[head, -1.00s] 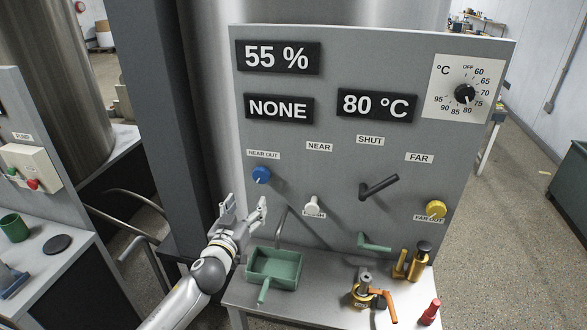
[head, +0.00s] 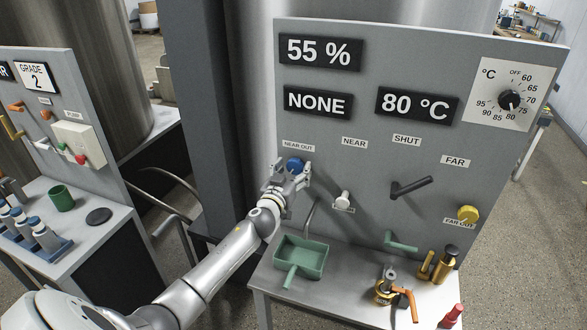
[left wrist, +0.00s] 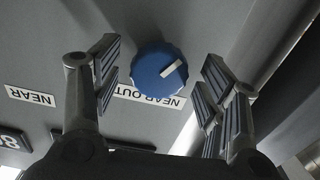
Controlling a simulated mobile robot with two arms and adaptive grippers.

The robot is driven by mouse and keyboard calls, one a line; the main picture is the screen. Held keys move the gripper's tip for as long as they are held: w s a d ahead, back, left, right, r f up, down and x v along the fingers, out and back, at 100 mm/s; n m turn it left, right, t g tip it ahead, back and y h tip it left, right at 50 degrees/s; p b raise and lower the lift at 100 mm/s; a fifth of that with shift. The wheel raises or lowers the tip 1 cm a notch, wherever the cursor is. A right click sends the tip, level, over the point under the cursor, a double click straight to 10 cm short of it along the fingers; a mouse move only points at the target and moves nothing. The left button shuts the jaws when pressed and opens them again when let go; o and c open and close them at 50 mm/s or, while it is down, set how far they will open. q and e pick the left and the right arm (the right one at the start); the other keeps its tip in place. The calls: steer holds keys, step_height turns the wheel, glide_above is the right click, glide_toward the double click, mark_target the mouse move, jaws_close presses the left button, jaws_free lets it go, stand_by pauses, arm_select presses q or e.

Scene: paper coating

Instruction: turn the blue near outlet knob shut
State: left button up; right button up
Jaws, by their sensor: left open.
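The blue near outlet knob (head: 295,164) is on the grey panel under the NEAR OUT label (head: 298,146). It has a white pointer mark, and in the left wrist view the knob (left wrist: 160,68) shows whole, upside down with its label. My left gripper (head: 289,172) is at the knob in the head view. In the left wrist view its open fingers (left wrist: 158,85) stand on either side of the knob, with a gap on both sides. My right gripper is not in view.
A white knob (head: 342,199), a dark lever (head: 411,187) and a yellow knob (head: 468,214) are on the panel to the right. A green tray (head: 318,255) and brass fittings (head: 438,265) stand on the shelf below. A side bench (head: 108,245) is at the left.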

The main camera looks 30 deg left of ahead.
arm_select(q)
steer(key=shift+w, duration=0.35)
steer(key=c, duration=1)
